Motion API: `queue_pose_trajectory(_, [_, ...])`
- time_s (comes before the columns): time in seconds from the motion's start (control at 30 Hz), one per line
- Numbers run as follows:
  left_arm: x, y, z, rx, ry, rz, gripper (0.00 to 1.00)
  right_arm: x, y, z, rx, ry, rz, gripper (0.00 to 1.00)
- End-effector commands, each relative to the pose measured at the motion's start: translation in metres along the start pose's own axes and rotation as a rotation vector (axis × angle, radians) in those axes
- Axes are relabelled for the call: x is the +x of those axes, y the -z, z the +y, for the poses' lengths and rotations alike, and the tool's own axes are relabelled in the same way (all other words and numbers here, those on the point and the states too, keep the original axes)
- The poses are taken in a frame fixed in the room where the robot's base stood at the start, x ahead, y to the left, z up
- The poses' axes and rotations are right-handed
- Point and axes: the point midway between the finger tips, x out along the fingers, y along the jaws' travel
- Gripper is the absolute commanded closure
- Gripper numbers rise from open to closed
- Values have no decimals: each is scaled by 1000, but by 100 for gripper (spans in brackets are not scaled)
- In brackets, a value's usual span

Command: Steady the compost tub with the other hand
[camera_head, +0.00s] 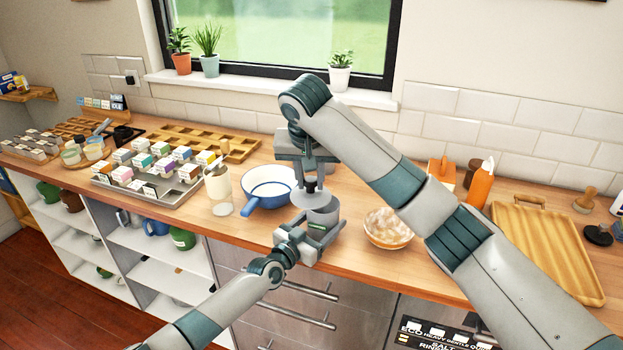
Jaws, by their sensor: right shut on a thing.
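The compost tub (324,213) is a small grey round pot standing near the front edge of the wooden counter. Its round grey lid (312,202) with a dark knob is just above it, slightly to the left. My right gripper (310,180) comes down from above and is shut on the lid's knob. My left gripper (318,232) is low at the tub's front side, its fingers spread about the tub. I cannot tell whether they press on it. The lower part of the tub is hidden by the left gripper.
A blue pan (270,182) and a cream jar (218,184) stand to the left. Farther right are an orange bottle (481,183) and a wooden tray (545,245).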

Motion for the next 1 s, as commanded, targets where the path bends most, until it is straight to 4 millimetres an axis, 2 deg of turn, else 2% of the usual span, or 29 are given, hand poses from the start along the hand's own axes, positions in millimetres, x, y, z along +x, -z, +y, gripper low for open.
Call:
queue_pose_trajectory(0.03, [-2,-9,1,2,-2,-15,63,0,0,0,0,0,0,100])
queue_pose_trajectory(0.1, [-2,-9,1,2,-2,-15,63,1,0,0,0,0,0,100])
queue_pose_trajectory(0.13, [-2,-9,1,2,-1,-14,23,1,0,0,0,0,0,100])
queue_pose_trajectory(0.2, [-2,-8,1,1,-1,-12,9,1,0,0,0,0,0,100])
queue_pose_trajectory(0.67, [-4,-3,0,-1,0,-3,9,0,0,0,0,1,0,100])
queue_pose_trajectory(0.87, [-18,-3,1,-4,-1,-2,9,0,0,0,0,1,0,100])
queue_pose_trajectory(1.0, [-36,-3,0,-2,1,-4,9,0,0,0,0,1,0,100])
